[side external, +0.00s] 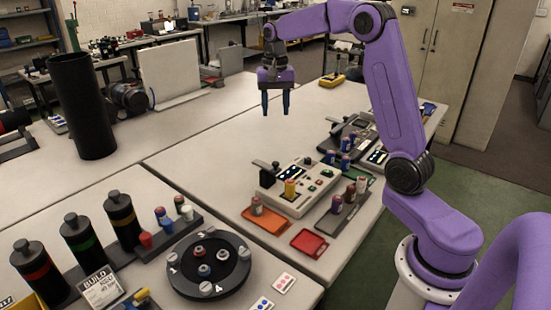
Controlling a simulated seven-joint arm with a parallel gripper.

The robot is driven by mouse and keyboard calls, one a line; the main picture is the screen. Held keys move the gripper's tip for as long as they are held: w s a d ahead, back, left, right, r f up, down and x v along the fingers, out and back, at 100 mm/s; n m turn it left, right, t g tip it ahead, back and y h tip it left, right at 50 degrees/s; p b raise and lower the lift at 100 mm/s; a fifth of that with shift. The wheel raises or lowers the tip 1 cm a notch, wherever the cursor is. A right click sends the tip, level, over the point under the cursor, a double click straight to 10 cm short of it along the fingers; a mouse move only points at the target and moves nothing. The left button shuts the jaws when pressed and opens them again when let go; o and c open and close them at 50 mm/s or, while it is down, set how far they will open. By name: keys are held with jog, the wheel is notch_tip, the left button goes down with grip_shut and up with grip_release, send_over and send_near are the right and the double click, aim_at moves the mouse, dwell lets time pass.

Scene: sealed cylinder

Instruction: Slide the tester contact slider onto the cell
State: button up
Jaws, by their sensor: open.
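A cream tester box (313,201) stands on the table right of centre. A black contact slider (266,171) sits at the tester's left end, apart from the cell. My gripper (276,110) hangs high above the table, pointing down, behind the tester in the picture. Its two blue fingers are apart with nothing between them. It touches neither the slider nor the cell. A second, darker tester (372,158) with a similar black part stands further back, partly hidden by cells.
An orange tray (278,226) bearing a cell and an empty red tray (309,243) lie in front. A dark rack (338,220) with several cells stands to the right. A round black carousel (238,278), black canisters (33,272) and a tall black cylinder (82,105) are left. The table's middle is clear.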

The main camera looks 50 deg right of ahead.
aim_at(276, 162)
notch_tip(276, 162, down, 17)
jog(key=shift+f, duration=0.1)
dwell(0.5)
